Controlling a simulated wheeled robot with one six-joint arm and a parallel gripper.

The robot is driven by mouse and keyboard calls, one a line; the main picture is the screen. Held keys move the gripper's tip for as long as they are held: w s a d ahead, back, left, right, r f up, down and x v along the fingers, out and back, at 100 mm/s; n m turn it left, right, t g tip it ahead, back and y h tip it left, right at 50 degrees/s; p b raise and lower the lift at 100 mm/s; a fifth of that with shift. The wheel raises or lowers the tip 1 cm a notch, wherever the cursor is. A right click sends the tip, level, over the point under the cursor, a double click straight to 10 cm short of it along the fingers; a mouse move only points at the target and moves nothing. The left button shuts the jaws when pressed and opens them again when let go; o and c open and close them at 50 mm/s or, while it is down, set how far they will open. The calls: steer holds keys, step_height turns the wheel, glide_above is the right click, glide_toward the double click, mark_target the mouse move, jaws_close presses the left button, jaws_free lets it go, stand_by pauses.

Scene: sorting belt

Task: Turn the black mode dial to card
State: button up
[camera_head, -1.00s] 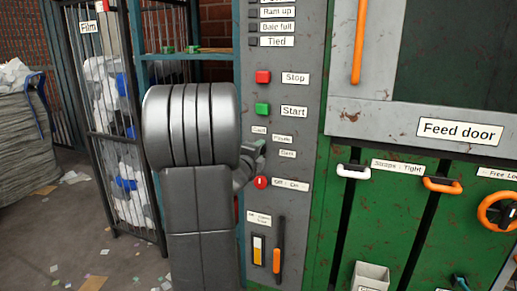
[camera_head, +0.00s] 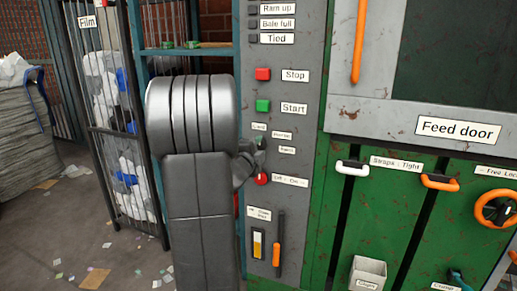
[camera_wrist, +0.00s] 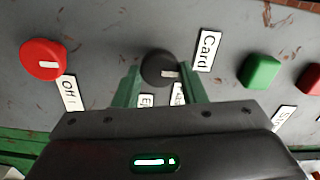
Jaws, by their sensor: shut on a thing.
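The black mode dial (camera_wrist: 158,64) shows in the wrist view between the green fingers of my gripper (camera_wrist: 162,78), which is shut on it. The dial's white mark points right and slightly down in that view. The white Card label (camera_wrist: 207,50) lies right of the dial, a little above the mark's direction. Two other dial labels (camera_wrist: 147,100) are partly hidden by the fingers. In the head view my gripper (camera_head: 260,145) is at the grey panel, and the dial is mostly hidden behind it.
A red Off/On knob (camera_wrist: 44,59) sits close to the dial, below it in the head view. Above are the green Start button (camera_head: 263,106) and red Stop button (camera_head: 263,74). An orange-handled lever (camera_head: 278,245) is lower on the panel.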

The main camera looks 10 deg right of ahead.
steer(key=o, duration=1)
steer(key=v, duration=1.4)
steer(key=x, duration=1.4)
